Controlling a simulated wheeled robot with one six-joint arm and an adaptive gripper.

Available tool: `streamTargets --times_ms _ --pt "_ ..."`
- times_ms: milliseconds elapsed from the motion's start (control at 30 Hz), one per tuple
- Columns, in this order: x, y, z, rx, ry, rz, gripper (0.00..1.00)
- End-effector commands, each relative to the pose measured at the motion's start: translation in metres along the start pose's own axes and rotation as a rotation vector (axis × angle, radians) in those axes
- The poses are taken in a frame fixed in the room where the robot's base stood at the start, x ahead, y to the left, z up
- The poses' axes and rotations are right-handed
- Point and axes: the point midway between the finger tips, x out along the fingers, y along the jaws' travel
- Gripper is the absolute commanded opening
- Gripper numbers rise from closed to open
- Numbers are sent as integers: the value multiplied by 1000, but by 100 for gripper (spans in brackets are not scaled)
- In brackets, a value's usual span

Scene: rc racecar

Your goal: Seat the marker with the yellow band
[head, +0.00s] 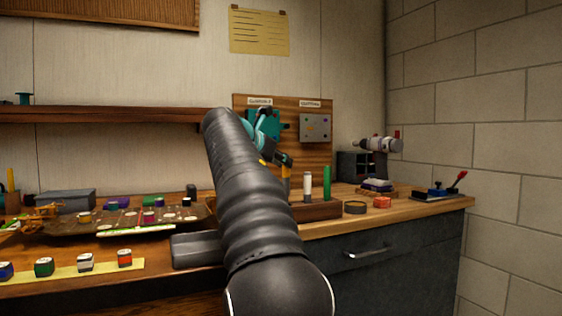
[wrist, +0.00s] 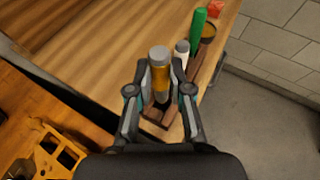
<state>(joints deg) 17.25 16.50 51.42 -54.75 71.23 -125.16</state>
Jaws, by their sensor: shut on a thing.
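The marker with the yellow band (wrist: 160,58) has a pale grey top and an orange-yellow band, and it stands between the fingers of my gripper (wrist: 161,78). My gripper is shut on it, at the near end of the wooden rack (wrist: 152,116). In the head view my gripper (head: 283,160) is partly behind my own arm, above the left part of the rack (head: 322,211). I cannot tell whether the marker's lower end is in a hole or above the rack. A white marker (head: 307,186) and a green marker (head: 327,182) stand upright in the rack to its right.
A dark ring (head: 355,207) and a red piece (head: 382,202) lie right of the rack. A tray of small parts (head: 70,227) and several coloured jars on a yellow strip (head: 65,273) are left. A pegboard (head: 290,106) stands behind. The bench edge is close.

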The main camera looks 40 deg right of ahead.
Motion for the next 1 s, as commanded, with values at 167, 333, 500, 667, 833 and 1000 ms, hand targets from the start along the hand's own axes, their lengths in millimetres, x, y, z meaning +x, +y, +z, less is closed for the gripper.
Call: streamTargets --times_ms 167,333,500,667,833,1000 --pt "2 0 -4 0 0 0 0" --pt "3 0 -7 0 -1 0 0" --pt "4 0 -10 1 -1 0 0" --pt "6 0 -14 1 -1 0 0" --pt "7 0 -17 1 -1 0 0" --pt "8 0 -20 1 -1 1 0"
